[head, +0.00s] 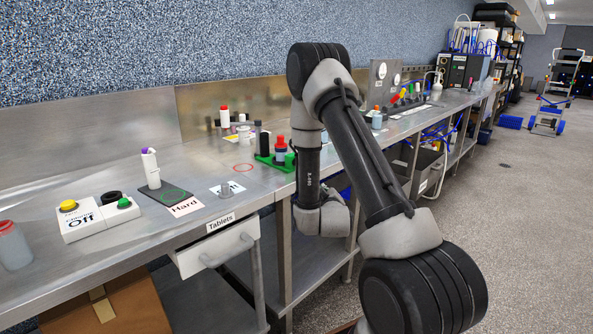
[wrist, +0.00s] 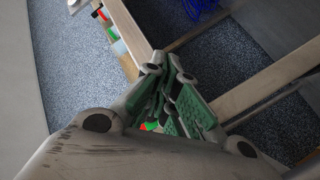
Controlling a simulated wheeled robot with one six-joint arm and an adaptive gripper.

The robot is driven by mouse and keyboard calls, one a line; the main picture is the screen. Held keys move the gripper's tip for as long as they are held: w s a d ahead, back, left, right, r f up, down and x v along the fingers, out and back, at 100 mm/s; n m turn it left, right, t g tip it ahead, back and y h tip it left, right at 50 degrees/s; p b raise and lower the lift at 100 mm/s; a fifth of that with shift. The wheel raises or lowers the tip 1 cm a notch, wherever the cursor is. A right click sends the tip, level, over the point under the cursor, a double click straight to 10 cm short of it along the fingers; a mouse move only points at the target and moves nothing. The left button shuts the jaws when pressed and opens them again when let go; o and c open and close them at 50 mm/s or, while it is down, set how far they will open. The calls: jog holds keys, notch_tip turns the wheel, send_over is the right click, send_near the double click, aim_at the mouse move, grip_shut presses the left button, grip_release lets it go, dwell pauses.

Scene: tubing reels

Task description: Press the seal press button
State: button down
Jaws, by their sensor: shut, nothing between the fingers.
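My gripper (wrist: 165,68) shows in the wrist view with its green-padded fingers together and nothing between them. In the head view its fingers are not clearly visible; the wrist end of my arm hangs down by the bench's front edge. A white box at the front left of the bench carries a yellow button (head: 68,206) and a green button (head: 124,203). Its label ends in "Off"; the rest is too small to read surely. I cannot tell from a label which button is the seal press button. The gripper is well to the right of this box, touching neither button.
The steel bench (head: 60,243) runs along the wall. A drawer marked Tablets (head: 215,251) juts out in front.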

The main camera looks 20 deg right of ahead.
notch_tip(320, 180, up, 6)
jog(key=n+t+h, duration=0.1)
jog(key=t, duration=0.1)
jog(key=shift+d, duration=0.1)
jog(key=shift+w+a, duration=0.5)
jog(key=shift+w, duration=0.9)
jog(key=shift+w+a, duration=0.5)
jog(key=shift+w, duration=0.85)
jog(key=shift+w+a, duration=0.5)
jog(key=shift+w, duration=0.9)
jog(key=shift+w, duration=0.15)
jog(key=shift+w+a, duration=0.15)
jog(key=shift+w, duration=0.1)
